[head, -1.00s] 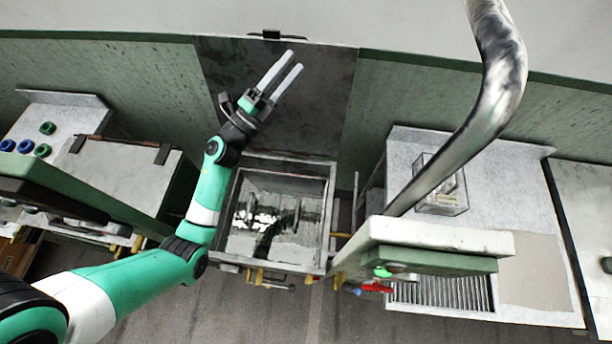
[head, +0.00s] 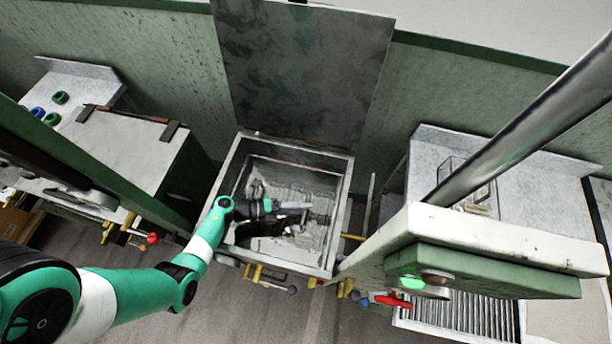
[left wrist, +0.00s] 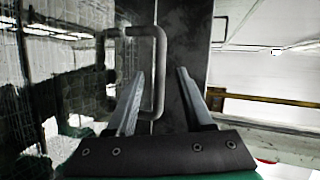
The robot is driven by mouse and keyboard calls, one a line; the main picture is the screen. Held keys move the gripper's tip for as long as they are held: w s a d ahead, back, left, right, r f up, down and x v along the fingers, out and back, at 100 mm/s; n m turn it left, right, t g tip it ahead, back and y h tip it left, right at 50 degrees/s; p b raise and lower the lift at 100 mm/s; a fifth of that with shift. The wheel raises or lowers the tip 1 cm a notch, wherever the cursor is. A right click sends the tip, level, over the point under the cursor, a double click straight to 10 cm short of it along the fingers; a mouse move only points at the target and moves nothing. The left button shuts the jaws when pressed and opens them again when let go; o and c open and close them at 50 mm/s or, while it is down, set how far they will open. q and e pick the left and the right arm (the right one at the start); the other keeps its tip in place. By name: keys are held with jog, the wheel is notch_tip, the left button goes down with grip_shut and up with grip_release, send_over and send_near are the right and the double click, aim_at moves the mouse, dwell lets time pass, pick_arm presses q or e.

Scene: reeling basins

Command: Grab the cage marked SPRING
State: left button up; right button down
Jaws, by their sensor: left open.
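My left gripper (head: 308,208) reaches into the open basin (head: 346,190) in the head view, low over its contents. In the left wrist view its two fingers (left wrist: 158,85) are apart. A dark grey bent handle (left wrist: 161,60) stands beyond them, its upright bar showing in the gap. I cannot tell whether a finger touches it. Wire mesh, perhaps a cage wall (left wrist: 65,75), shows at the left of the wrist view. No SPRING marking is readable, so I cannot tell which cage this is. My right gripper is not in view.
The basin's dark lid (head: 305,70) stands raised behind it. A slanted white and green panel (head: 490,262) with a green light is close on the right. A clear box (head: 478,192) sits on the right bench. A closed basin (head: 120,145) stands on the left.

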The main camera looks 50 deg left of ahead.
aim_at(314, 214)
pick_arm(q)
jog(key=b+x, duration=0.1)
jog(key=x, duration=0.3)
jog(key=shift+f+b, duration=0.2)
jog(key=shift+b, duration=0.1)
jog(key=shift+w+d, duration=0.2)
jog(key=shift+w, duration=0.25)
jog(key=shift+c, duration=0.4)
grip_shut()
